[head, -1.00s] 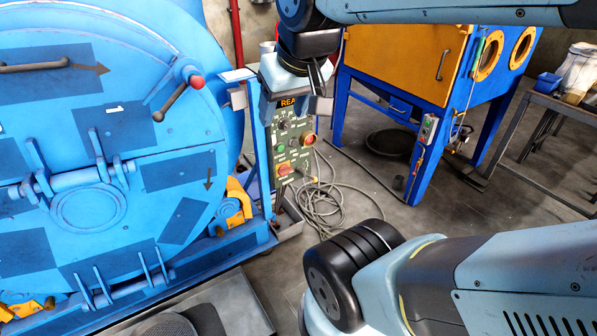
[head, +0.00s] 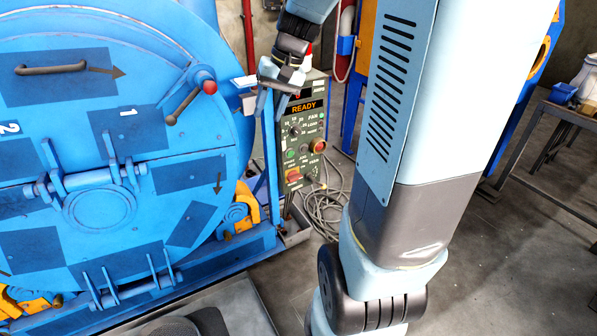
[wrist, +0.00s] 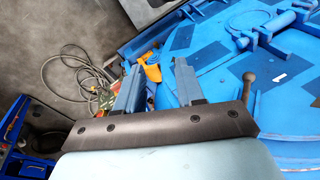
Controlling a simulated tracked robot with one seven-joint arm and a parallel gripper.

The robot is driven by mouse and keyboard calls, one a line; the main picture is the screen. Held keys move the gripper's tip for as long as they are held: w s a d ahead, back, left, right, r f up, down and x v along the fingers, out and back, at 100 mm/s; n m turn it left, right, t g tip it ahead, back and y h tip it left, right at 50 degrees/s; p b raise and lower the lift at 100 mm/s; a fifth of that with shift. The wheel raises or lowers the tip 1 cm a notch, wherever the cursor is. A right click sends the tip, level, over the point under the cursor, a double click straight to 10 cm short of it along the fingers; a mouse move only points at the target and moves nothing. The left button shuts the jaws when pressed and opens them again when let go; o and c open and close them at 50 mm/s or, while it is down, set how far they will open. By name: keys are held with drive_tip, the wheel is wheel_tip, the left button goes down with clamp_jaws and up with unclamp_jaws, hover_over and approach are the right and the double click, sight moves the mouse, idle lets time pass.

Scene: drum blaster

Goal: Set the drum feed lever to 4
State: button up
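The control panel (head: 300,150) is a green upright box with a READY display (head: 304,107), knobs, and red and green buttons. My gripper (head: 275,90) is in front of its upper left part, and whether it touches is unclear. In the wrist view my gripper (wrist: 157,68) is open, with nothing between its fingers. I cannot pick out a lever marked as drum feed.
Cables (head: 325,205) lie coiled on the floor behind the panel. A blue and orange cabinet (head: 363,40) stands behind, partly hidden by my arm. A grey table (head: 560,125) is at the right. Floor between table and drum is partly clear.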

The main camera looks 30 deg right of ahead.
drive_tip(key=w+d+f+m+y, duration=0.35)
drive_tip(key=w+d+f, duration=0.45)
drive_tip(key=w+f, duration=0.35)
drive_tip(key=m+t+y, duration=0.4)
drive_tip(key=m+t, duration=0.6)
approach(321, 185)
drive_tip(key=a+r, duration=1.1)
drive_tip(key=r, duration=0.3)
drive_tip(key=s+d+f+m+t+h, duration=0.3)
drive_tip(key=d+f+m, duration=0.1)
drive_tip(key=f, duration=0.4)
drive_tip(key=s+d+f+m+t+h, duration=0.2)
drive_tip(key=d+f+m+h, duration=0.15)
drive_tip(key=f, duration=0.35)
drive_tip(key=shift+y, duration=0.4)
drive_tip(key=x, duration=1.3)
drive_tip(key=shift+w+d, duration=0.15)
drive_tip(key=shift+d, duration=0.05)
clamp_jaws()
